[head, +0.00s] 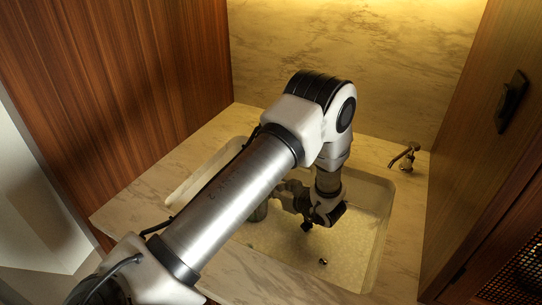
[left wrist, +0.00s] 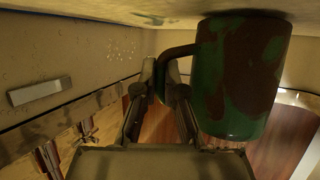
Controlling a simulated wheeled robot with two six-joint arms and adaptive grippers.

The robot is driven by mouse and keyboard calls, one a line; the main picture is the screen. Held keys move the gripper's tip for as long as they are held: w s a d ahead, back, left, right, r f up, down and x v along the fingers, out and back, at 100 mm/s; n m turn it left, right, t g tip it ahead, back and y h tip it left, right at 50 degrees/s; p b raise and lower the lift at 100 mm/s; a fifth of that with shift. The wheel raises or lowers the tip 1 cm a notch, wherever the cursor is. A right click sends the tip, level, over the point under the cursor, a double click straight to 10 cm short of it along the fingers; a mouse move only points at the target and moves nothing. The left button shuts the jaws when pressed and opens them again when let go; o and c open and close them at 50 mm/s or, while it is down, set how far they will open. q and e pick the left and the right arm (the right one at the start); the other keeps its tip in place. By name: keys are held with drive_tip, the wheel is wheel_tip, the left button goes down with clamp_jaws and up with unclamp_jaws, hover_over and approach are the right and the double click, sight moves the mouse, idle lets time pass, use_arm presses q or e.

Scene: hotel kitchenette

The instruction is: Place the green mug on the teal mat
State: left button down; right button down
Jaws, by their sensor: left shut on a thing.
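The green mug (left wrist: 238,75), mottled with brown, fills the upper right of the left wrist view. My left gripper (left wrist: 163,85) is shut on its handle, with the mug body to the right of the fingers. In the head view my left arm reaches down into the sink, and the gripper (head: 284,191) is partly hidden behind the forearm. A dull cylindrical shape (head: 258,212) beside it looks like the mug, mostly covered by the arm. No teal mat is visible in either view. My right gripper is not in view.
The pale speckled sink basin (head: 345,245) surrounds the gripper, with raised walls on its sides. A tap (head: 405,157) stands at the right rear of the marble counter (head: 215,140). Wooden panels (head: 140,80) close in the left and right sides.

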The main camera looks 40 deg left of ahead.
use_arm(q)
wheel_tip(320, 180, down, 4)
drive_tip(key=shift+r+b, duration=0.2)
drive_tip(key=shift+b, duration=0.95)
drive_tip(key=shift+r, duration=0.2)
drive_tip(key=shift+f, duration=0.15)
drive_tip(key=c, duration=1.3)
unclamp_jaws()
drive_tip(key=shift+o, duration=0.2)
